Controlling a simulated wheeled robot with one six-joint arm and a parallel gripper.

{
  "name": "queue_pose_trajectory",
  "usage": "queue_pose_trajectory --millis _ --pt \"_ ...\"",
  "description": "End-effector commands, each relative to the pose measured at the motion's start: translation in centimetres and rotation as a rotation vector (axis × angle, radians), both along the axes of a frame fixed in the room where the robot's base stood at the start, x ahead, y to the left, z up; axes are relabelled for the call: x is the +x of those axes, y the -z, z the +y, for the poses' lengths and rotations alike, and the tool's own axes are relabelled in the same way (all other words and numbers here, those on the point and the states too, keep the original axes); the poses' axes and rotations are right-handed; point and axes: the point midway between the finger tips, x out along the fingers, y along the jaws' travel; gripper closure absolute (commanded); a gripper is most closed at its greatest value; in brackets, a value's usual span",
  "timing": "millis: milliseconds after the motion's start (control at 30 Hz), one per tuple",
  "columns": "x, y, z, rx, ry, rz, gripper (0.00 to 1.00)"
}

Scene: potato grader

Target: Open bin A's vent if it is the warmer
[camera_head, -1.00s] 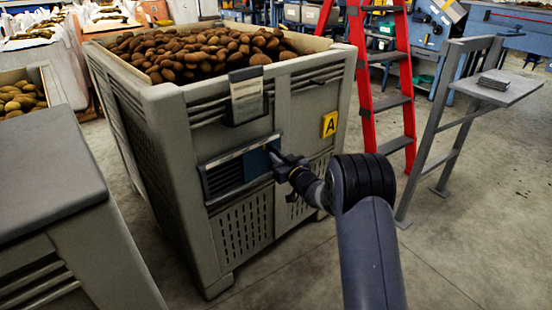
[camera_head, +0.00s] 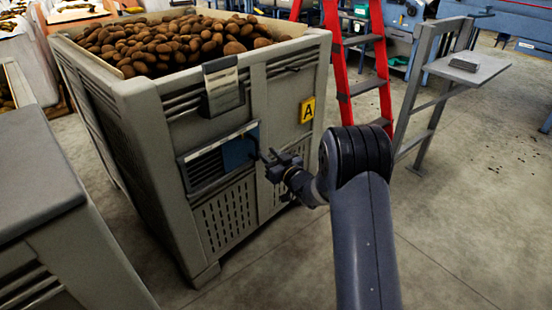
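Bin A (camera_head: 150,130) is a large grey crate heaped with brown potatoes (camera_head: 165,45). A yellow label with a black A (camera_head: 307,110) is on its front. Its vent is a framed slot on the front wall, with dark slats (camera_head: 205,171) showing at the left and a blue panel (camera_head: 239,152) covering the right part. My gripper (camera_head: 266,157) is in front of the bin, close to the right edge of the blue panel. I cannot tell whether it touches the bin, and its fingers are too small to read.
A grey-topped bin (camera_head: 35,165) stands at the near left. A red stepladder (camera_head: 360,40) is behind on the right. A grey stand with a shelf (camera_head: 480,75) bears a small stacked item (camera_head: 465,63). Open concrete floor (camera_head: 470,210) lies at the right.

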Motion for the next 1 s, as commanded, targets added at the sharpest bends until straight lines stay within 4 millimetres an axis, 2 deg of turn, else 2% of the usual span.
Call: queue_pose_trajectory --millis 200,400,767,1000 --pt "-2.5 -0.1 -1.6 -0.001 0.002 0.001 0.71" --pt "-3.2 0.0 -1.9 -0.001 0.000 -0.001 0.71" --pt "-3.0 0.0 -1.8 0.000 -0.001 -0.001 0.71" --pt "-0.7 0.2 -0.3 0.000 -0.002 -0.002 0.71"
